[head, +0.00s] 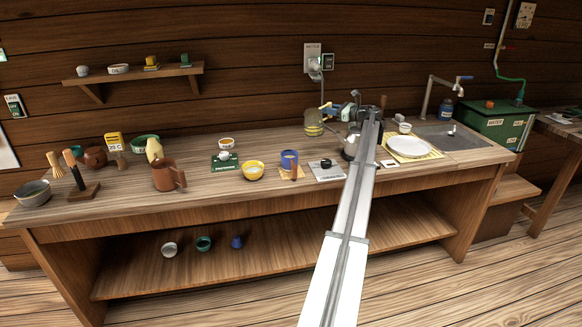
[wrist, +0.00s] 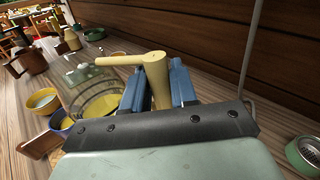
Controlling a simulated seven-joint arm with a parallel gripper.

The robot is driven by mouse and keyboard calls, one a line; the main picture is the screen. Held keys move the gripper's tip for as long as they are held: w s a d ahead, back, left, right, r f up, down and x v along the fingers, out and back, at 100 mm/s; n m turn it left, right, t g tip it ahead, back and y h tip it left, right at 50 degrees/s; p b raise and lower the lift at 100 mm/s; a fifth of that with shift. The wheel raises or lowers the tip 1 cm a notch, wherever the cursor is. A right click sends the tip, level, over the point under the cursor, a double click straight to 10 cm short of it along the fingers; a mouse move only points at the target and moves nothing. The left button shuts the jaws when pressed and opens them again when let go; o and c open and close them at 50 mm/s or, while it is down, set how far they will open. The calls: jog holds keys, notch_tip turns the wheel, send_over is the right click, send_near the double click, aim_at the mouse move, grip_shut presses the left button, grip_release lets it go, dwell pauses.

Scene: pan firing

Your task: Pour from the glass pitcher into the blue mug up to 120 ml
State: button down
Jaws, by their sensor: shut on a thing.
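The glass pitcher (head: 314,124) has a cream handle and yellow liquid in it. It is near the back of the counter and looks about upright; I cannot tell whether it touches the counter. In the wrist view its clear round body (wrist: 95,100) is left of my gripper (wrist: 158,88), whose blue fingers are shut on the cream handle. My gripper also shows in the head view (head: 341,110). The blue mug (head: 289,157) stands in front and left of the pitcher, on a tan coaster. In the wrist view the mug (wrist: 58,121) is partly hidden by the pitcher; its fill is unclear.
A yellow bowl (head: 253,170) is left of the mug, and a grey scale-like plate (head: 327,171) is right of it. A kettle (head: 350,146) is behind my arm. A brown jug (head: 165,174) stands further left. A white plate (head: 409,146) and sink (head: 450,137) are at right.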

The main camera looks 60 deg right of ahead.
jog(key=shift+r, duration=0.15)
jog(key=shift+r, duration=2.9)
jog(key=shift+a, duration=0.1)
